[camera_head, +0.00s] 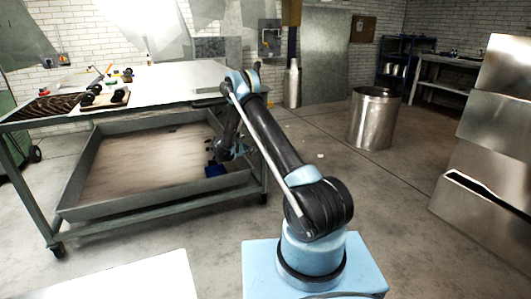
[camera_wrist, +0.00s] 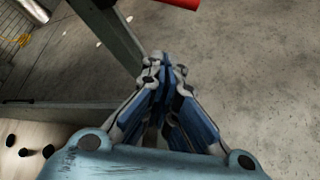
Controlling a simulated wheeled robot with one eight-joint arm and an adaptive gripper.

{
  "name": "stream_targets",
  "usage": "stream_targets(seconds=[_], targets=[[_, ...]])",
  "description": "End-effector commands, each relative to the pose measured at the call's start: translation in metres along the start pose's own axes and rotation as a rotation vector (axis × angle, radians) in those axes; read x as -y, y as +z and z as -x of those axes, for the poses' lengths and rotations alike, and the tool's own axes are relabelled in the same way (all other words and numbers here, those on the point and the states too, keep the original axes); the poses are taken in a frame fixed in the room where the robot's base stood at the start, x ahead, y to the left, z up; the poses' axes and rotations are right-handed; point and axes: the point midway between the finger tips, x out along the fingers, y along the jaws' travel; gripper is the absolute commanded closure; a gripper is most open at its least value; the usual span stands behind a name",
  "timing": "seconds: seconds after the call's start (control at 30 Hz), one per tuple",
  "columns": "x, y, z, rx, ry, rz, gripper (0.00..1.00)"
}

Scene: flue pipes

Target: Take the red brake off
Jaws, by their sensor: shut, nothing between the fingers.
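My gripper (camera_wrist: 160,62) is shut and empty in the wrist view, its fingertips together near the upper middle. A red bar-like part (camera_wrist: 182,3), likely the red brake, shows at the top edge of the wrist view, ahead of the fingertips and apart from them. Most of it is cut off by the picture edge. In the head view my gripper (camera_head: 214,168) hangs low at the right end of the cart (camera_head: 75,208), and the arm partly hides it. I cannot make out the red brake in the head view.
The cart's worktop (camera_head: 165,80) carries tools and dark parts at its left. A metal drum (camera_head: 374,118) stands on the floor beyond my arm. Leaning metal sheets (camera_head: 490,150) fill the right side. The floor between cart and sheets is mostly clear.

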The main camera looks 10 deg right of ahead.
Motion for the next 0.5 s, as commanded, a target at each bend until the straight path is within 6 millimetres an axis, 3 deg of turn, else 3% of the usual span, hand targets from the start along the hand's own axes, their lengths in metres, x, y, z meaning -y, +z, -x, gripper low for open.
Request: stream_targets(seconds=[0.5], targets=[[0.0006, -0.0033, -0.0062, 0.003, 0.003, 0.005, 1.0]])
